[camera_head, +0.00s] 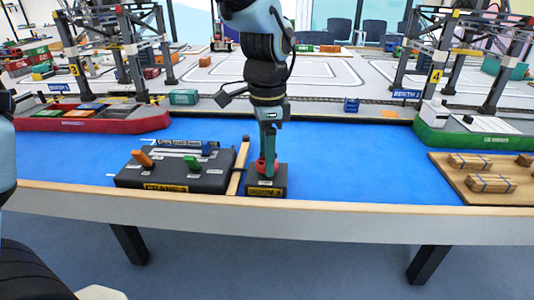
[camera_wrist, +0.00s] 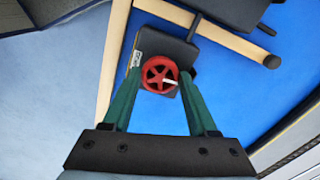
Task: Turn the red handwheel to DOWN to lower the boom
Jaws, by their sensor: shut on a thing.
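The red handwheel (camera_wrist: 160,74) sits on top of a small dark box labelled BOOM 3 (camera_head: 265,191). The wheel has several spokes and a white pointer mark that points right in the wrist view. My gripper (camera_wrist: 160,78) reaches down from above with its two green fingers on opposite sides of the wheel rim, shut on it. In the head view my gripper (camera_head: 267,160) hides most of the wheel, and only some red (camera_head: 262,168) shows between and beside the fingers. The DOWN mark cannot be read in either view.
Left of the box stands a dark crane console (camera_head: 175,178) with an orange lever (camera_head: 142,158) and a green lever (camera_head: 192,162). A wooden strip (camera_head: 238,166) lies between them. A wooden board with timber bundles (camera_head: 485,180) is at right. Blue surface between is clear.

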